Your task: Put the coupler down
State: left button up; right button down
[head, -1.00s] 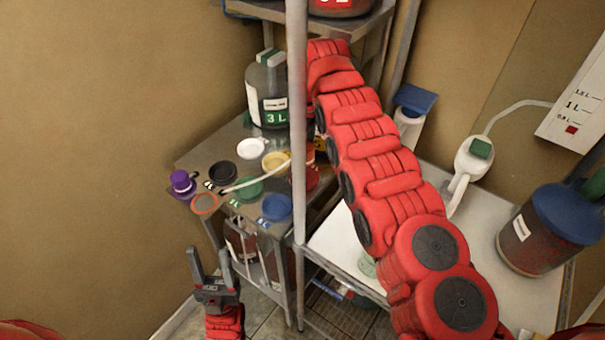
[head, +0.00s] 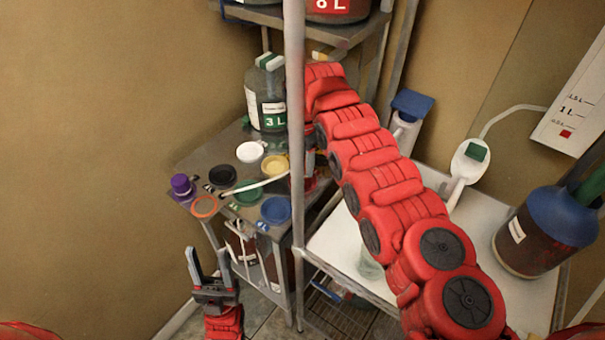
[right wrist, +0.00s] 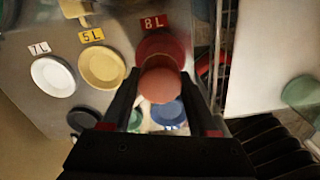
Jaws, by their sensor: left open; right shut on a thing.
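The coupler (right wrist: 160,86) appears to be the reddish, round-topped piece between the fingers of my right gripper (right wrist: 165,95) in the right wrist view. The gripper is shut on it, above or beside the red disc (right wrist: 157,46) by the 8L tag. I cannot tell whether the coupler touches that disc. In the head view my right arm and the shelf post hide most of the right gripper and its load. My left gripper (head: 211,268) is open and empty, low in front of the steel table (head: 190,160).
White (right wrist: 53,76), yellow (right wrist: 102,66) and blue (head: 275,210) discs lie near the red one. A 3L bottle (head: 266,95) stands behind. The upright post (head: 295,120) is close to my right arm. A blue-topped jug (head: 548,228) stands on the white counter (head: 490,290).

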notch_tip(320, 180, down, 3)
jog(key=shift+f+b, duration=0.2)
jog(key=shift+b, duration=0.15)
jog(key=shift+f, duration=0.2)
jog(key=shift+f, duration=0.15)
jog(key=shift+c, duration=0.8)
grip_release()
